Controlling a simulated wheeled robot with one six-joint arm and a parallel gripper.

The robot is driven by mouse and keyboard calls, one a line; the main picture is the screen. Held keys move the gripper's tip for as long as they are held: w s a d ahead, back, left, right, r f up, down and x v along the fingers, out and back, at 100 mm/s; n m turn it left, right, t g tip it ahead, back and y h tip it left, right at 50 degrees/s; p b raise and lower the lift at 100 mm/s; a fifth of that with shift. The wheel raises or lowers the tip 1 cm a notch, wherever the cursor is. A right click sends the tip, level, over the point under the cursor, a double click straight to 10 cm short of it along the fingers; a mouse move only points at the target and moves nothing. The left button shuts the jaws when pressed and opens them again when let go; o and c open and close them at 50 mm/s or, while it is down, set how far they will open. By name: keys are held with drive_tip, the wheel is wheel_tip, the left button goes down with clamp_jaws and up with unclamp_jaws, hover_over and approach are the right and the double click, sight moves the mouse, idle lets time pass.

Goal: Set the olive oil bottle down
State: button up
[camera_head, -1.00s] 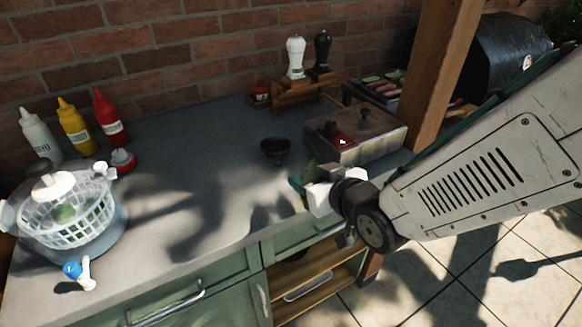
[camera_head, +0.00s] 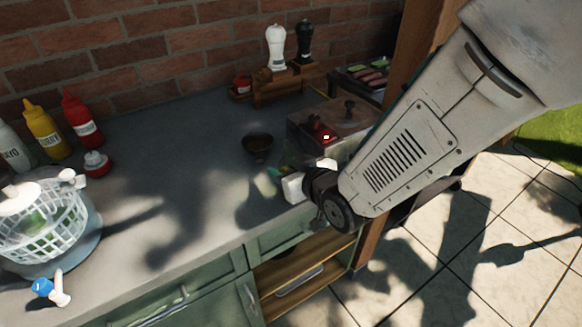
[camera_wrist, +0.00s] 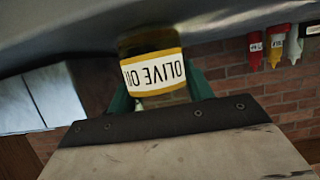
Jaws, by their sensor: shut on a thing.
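The olive oil bottle (camera_wrist: 155,75) is held between the two green fingers of my gripper (camera_wrist: 160,90) in the wrist view. Its white and yellow label reads upside down there, and its base end points to the grey worktop (camera_wrist: 60,35). I cannot tell whether the base touches the worktop. In the head view my gripper (camera_head: 285,182) is low over the front right part of the worktop (camera_head: 190,150), and my arm hides most of the bottle.
A dark bowl (camera_head: 258,146) stands just behind my gripper, and a lidded metal container (camera_head: 345,118) stands behind it to the right. A salad spinner (camera_head: 45,225) and sauce bottles (camera_head: 42,130) are at the left. The middle of the worktop is clear.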

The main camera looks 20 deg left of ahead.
drive_tip(key=shift+f, duration=0.15)
drive_tip(key=shift+f, duration=0.1)
drive_tip(key=o, duration=1.1)
drive_tip(key=shift+o, duration=0.2)
